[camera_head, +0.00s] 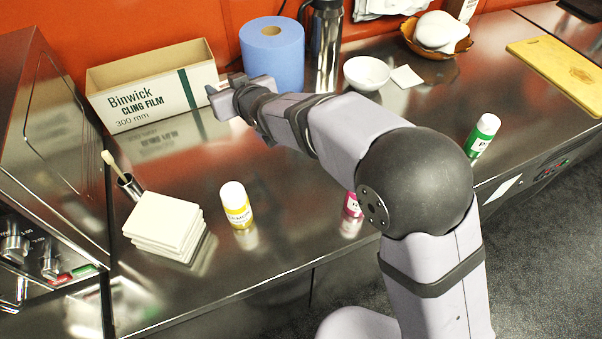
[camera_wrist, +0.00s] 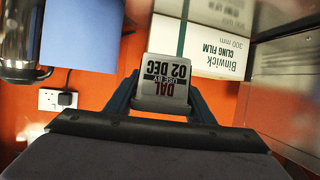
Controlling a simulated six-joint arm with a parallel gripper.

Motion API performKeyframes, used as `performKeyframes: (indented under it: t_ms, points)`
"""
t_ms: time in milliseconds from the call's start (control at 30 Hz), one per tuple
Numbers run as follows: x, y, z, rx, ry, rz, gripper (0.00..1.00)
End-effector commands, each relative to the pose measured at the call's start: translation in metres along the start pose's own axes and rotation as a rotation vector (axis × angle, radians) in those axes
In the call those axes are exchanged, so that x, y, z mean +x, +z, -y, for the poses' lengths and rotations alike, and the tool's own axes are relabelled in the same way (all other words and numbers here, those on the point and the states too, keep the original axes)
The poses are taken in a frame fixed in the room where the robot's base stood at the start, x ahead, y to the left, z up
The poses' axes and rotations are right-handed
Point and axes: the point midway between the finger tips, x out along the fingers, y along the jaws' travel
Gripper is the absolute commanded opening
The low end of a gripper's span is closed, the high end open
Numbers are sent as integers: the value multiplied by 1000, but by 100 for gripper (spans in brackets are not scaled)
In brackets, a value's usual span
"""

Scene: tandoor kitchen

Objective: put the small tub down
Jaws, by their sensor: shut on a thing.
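The small tub (camera_wrist: 165,72) is pale with a label reading "DAL USE BY 02 DEC", upside down in the wrist view. My gripper (camera_wrist: 163,92) is shut on it, one finger on each side. In the head view my gripper (camera_head: 223,90) is over the back of the steel counter (camera_head: 300,205), in front of the cling film box (camera_head: 150,85). The tub is mostly hidden there behind my gripper, and its height above the counter cannot be told.
A blue paper roll (camera_head: 272,58) and a steel flask (camera_head: 326,45) stand close behind my gripper. White tiles (camera_head: 165,222) and a yellow-labelled bottle (camera_head: 236,205) stand nearer the front. The counter between them and the box is clear.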

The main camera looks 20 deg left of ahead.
Motion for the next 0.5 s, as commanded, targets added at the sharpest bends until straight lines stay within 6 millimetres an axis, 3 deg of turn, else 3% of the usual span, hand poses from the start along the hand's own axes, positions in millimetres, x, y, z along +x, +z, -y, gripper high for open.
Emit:
performKeyframes:
  t_ms: [333,467,500]
  points:
    - [-31,20,0,42,102,0,23]
    - [-52,46,-16,80,202,3,23]
    - [-60,61,-27,100,252,5,23]
